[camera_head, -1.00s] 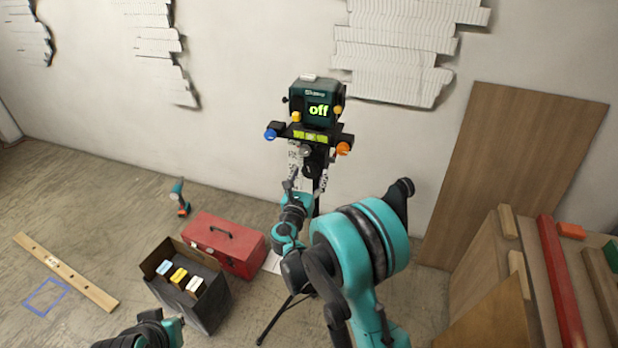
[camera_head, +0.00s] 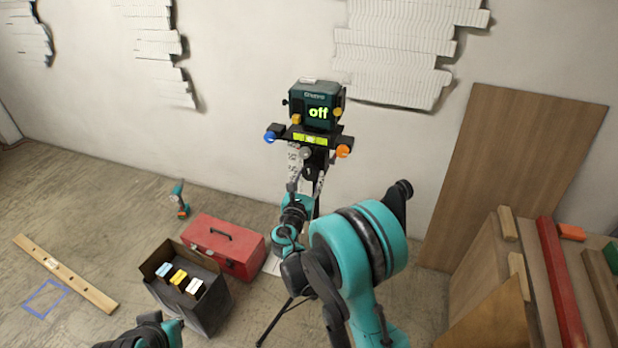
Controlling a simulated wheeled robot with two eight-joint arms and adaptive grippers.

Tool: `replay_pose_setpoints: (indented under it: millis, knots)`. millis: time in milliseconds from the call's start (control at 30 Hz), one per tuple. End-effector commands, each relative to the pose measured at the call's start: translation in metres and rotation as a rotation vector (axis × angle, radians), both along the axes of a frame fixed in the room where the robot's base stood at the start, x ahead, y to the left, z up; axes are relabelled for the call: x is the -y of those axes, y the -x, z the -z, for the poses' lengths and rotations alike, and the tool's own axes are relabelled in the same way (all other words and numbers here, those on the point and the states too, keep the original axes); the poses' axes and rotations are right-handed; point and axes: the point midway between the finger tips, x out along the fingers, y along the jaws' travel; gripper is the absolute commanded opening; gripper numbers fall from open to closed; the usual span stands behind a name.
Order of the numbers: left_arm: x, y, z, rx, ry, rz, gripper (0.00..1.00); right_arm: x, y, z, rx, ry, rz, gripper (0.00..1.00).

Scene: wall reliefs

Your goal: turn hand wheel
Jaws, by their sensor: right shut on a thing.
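A dark teal device (camera_head: 313,103) with a display reading "off" stands on a tripod against the wall. Below it is a black bar with a yellow-green label, a blue knob (camera_head: 270,137) at its left and an orange knob (camera_head: 343,151) at its right. A small grey round hand wheel (camera_head: 306,152) sits at the bar's front centre. My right gripper (camera_head: 306,163) is at this wheel and shut on it, reaching up from below; its fingers partly hide the mount. My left gripper (camera_head: 155,334) shows only partly at the bottom edge, its jaws unclear.
A red toolbox (camera_head: 222,248) and an open dark box (camera_head: 207,312) with several small items stand left of the tripod. A drill (camera_head: 180,200), a wooden level (camera_head: 65,272) and a blue taped square lie on the floor. Boards and a workbench (camera_head: 470,285) fill the right side.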

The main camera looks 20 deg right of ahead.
Motion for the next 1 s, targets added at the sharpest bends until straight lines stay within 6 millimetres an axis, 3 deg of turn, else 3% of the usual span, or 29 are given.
replay_pose_setpoints:
  millis: [1000]
  knots:
    - [0.0000,0.0001,-0.0001,0.000,0.000,0.000,0.00,-0.0009,-0.0009,0.0020,0.525,-0.776,-0.001,0.18]
